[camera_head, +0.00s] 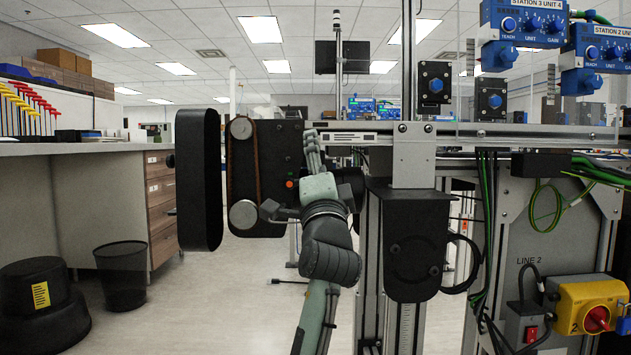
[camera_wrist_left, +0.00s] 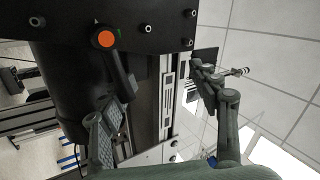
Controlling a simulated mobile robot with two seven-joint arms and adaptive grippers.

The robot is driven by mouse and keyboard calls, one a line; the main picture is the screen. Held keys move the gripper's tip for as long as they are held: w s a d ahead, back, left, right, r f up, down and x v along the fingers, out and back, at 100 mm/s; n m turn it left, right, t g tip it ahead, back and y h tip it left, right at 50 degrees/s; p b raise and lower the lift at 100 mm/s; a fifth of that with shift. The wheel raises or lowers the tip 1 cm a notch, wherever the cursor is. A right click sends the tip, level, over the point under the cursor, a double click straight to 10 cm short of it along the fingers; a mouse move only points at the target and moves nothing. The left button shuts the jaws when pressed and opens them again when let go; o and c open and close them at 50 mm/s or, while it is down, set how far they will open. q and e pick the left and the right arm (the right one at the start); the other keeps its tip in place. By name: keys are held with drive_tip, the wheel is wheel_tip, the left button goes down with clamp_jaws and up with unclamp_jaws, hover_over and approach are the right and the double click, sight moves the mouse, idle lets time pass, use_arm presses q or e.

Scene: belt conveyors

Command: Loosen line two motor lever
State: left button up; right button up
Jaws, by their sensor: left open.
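The motor lever (camera_wrist_left: 121,72) is a black bar with an orange round end cap, on the black motor plate (camera_wrist_left: 70,20) in the left wrist view. In the head view the orange cap (camera_head: 289,184) shows on the dark plate; the lever's bar is hard to make out there. My left gripper (camera_head: 290,176) is in front of that plate, its fingers spread. In the left wrist view my left gripper (camera_wrist_left: 163,108) is open, with the lever's free end close to the left finger; I cannot tell whether they touch. My right gripper is out of view.
A long black belt cover (camera_head: 199,180) stands left of the plate, beside a brown belt (camera_head: 229,160) on two pulleys. A yellow switch box (camera_head: 587,303) sits below the LINE 2 label.

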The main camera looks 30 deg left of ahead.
use_arm(q)
drive_tip(key=o, duration=0.9)
drive_tip(key=shift+t, duration=0.3)
drive_tip(key=r, duration=0.2)
drive_tip(key=s+r, duration=0.1)
drive_tip(key=r, duration=0.2)
drive_tip(key=shift+d+r, duration=0.1)
drive_tip(key=shift+w+f, duration=0.3)
drive_tip(key=shift+f, duration=0.3)
drive_tip(key=shift+c, duration=0.2)
drive_tip(key=shift+s+d+f, duration=0.3)
drive_tip(key=shift+s+f, duration=0.15)
drive_tip(key=shift+f, duration=0.25)
drive_tip(key=c, duration=0.5)
drive_tip(key=shift+b+v, duration=0.5)
drive_tip(key=shift+v, duration=0.35)
drive_tip(key=shift+c, duration=1.2)
drive_tip(key=shift+b+v, duration=0.45)
drive_tip(key=shift+v, duration=1.05)
drive_tip(key=shift+o, duration=0.2)
drive_tip(key=shift+s+d+f, duration=0.1)
drive_tip(key=shift+s+d, duration=0.15)
drive_tip(key=shift+d, duration=0.05)
drive_tip(key=shift+s+d+y, duration=0.25)
drive_tip(key=shift+s+y, duration=0.05)
drive_tip(key=shift+s, duration=0.25)
drive_tip(key=shift+c, duration=1.4)
drive_tip(key=shift+s+d+f+b, duration=0.15)
drive_tip(key=shift+f+b, duration=0.2)
drive_tip(key=shift+f, duration=0.2)
